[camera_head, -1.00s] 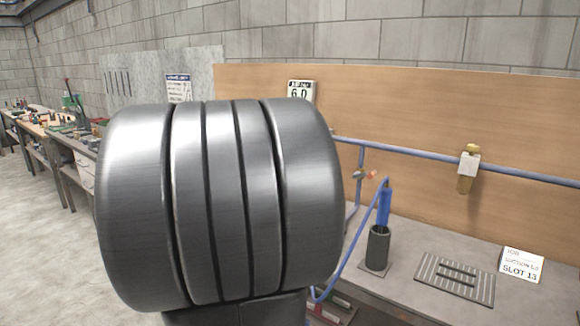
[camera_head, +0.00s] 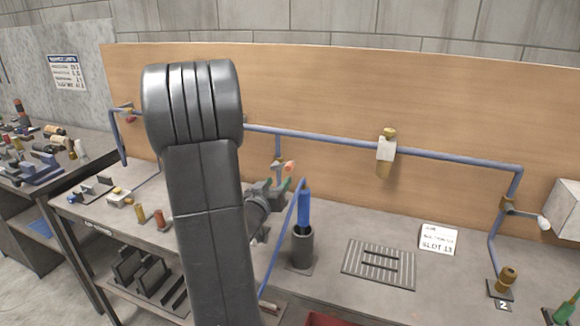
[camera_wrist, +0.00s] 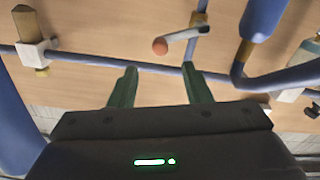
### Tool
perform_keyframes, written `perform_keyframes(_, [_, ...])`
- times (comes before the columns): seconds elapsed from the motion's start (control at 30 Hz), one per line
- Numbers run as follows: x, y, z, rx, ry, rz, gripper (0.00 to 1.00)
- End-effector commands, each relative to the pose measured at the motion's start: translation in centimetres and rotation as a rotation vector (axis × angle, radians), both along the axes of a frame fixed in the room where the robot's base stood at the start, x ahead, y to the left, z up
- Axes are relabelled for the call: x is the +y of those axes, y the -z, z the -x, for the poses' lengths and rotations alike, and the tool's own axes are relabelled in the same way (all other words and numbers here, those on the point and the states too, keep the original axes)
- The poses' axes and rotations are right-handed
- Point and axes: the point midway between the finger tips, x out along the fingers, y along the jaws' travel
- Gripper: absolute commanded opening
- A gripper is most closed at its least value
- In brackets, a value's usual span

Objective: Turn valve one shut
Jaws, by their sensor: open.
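A valve with an orange-red ball knob (camera_head: 290,167) on its lever stands on a short branch below the blue pipe (camera_head: 340,137), at mid-bench. In the wrist view its orange knob (camera_wrist: 160,46) and grey lever (camera_wrist: 184,34) show just beyond the fingertips. My gripper (camera_head: 278,184) is close to this valve, partly hidden by my arm. Its two green fingers are apart and empty in the wrist view (camera_wrist: 160,72), and the knob appears not to be between them. No number is readable on this valve, so I cannot tell if it is valve one.
A blue-handled tool (camera_head: 304,208) in a dark holder (camera_head: 302,248) stands just right of my gripper, with a blue hose beside it. A regulator (camera_head: 386,150) hangs on the pipe. Another valve with a white knob (camera_head: 543,223) is at right.

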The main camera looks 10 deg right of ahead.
Motion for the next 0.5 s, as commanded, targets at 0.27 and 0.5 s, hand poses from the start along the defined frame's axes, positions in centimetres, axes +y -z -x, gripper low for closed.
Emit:
perform_keyframes(0.27, [-3.4,-0.1,-4.9,0.001,0.001,-0.001,0.44])
perform_keyframes(0.5, [-4.9,-0.1,-7.2,0.000,-0.001,-0.002,0.44])
